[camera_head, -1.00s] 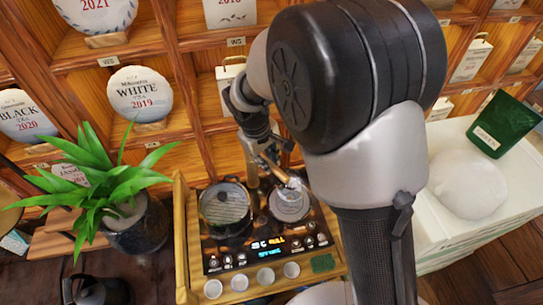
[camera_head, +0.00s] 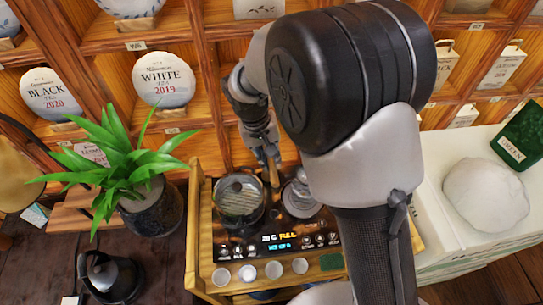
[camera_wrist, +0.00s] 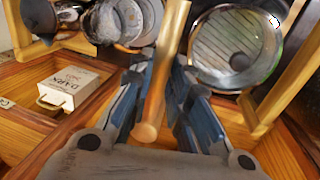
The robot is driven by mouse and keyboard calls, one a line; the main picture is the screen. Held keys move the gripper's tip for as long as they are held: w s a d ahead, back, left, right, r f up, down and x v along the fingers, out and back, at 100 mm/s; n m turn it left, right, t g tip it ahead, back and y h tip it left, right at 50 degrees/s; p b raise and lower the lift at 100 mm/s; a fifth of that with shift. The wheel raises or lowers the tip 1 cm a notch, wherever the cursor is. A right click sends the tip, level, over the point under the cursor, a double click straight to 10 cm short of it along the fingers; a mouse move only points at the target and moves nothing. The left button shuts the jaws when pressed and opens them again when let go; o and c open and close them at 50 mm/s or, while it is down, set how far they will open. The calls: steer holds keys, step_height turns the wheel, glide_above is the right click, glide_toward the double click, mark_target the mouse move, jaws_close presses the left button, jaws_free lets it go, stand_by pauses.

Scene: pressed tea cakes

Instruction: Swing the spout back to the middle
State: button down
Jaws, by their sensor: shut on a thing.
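The spout is a copper-brass tube (camera_wrist: 165,60) with a rounded end. In the wrist view my gripper (camera_wrist: 160,85) has its blue-grey fingers on both sides of it, shut on it. In the head view my gripper (camera_head: 267,158) is behind the tea stove (camera_head: 270,246), and a short length of the spout (camera_head: 274,176) shows below it. The spout lies between the pot with a striped top (camera_head: 239,197) on the left and the glass kettle (camera_head: 300,197) on the right. My arm hides part of the right side.
Several small white cups (camera_head: 247,273) line the tray's front edge. A potted plant (camera_head: 150,205) and a black kettle (camera_head: 108,275) stand left. Shelves with tea cakes (camera_head: 163,78) rise behind. A white counter (camera_head: 440,205) is at right.

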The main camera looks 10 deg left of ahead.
steer(key=c, duration=1.5)
jaws_free()
steer(key=r, duration=0.4)
steer(key=a+r, duration=0.1)
steer(key=r, duration=0.3)
steer(key=a+r, duration=0.1)
steer(key=r, duration=0.2)
steer(key=shift+s+a+r, duration=0.15)
steer(key=shift+s+r, duration=0.15)
steer(key=shift+r, duration=0.1)
